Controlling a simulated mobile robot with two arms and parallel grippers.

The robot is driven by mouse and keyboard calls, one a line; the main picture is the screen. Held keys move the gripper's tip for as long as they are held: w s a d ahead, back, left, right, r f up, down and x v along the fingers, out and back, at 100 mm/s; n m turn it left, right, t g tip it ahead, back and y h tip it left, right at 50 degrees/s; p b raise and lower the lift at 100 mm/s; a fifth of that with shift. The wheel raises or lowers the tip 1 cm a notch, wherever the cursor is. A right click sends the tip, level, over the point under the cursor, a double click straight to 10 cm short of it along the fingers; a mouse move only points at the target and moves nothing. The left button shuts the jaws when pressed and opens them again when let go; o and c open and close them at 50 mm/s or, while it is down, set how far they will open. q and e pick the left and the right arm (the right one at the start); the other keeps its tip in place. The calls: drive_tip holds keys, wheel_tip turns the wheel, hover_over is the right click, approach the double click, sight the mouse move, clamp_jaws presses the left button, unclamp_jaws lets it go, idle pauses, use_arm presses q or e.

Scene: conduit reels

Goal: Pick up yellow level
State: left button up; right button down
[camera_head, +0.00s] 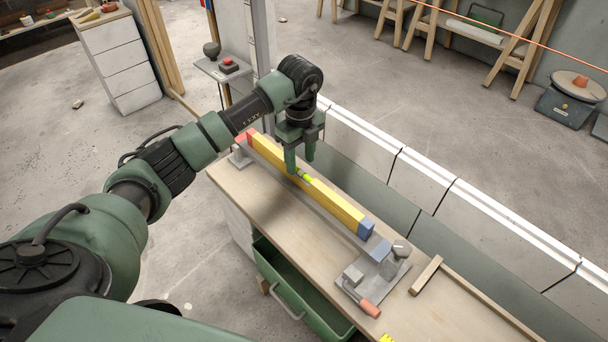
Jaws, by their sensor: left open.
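The yellow level (334,199) is a long yellow bar with a red end, a blue end and a green vial near its middle. It lies lengthwise along the wooden bench (270,214). My left gripper (299,165) points down over the level, close to the vial. Its two green fingers are apart. One fingertip overlaps the level in the picture, and I cannot tell whether it touches. My right gripper is not in view.
A metal clamp fixture (374,278) with an orange handle stands at the level's blue end. A wooden strip (426,275) lies to its right. A green drawer (296,292) hangs open below the bench front. White wall panels (420,179) run behind the bench.

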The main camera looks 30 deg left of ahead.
sight(302, 171)
use_arm(q)
drive_tip(key=f, duration=0.3)
drive_tip(key=f+b, duration=0.1)
drive_tip(key=f, duration=0.1)
drive_tip(key=shift+d+f, duration=0.2)
drive_tip(key=shift+f, duration=0.2)
clamp_jaws()
drive_tip(key=shift+r, duration=0.15)
idle(0.9)
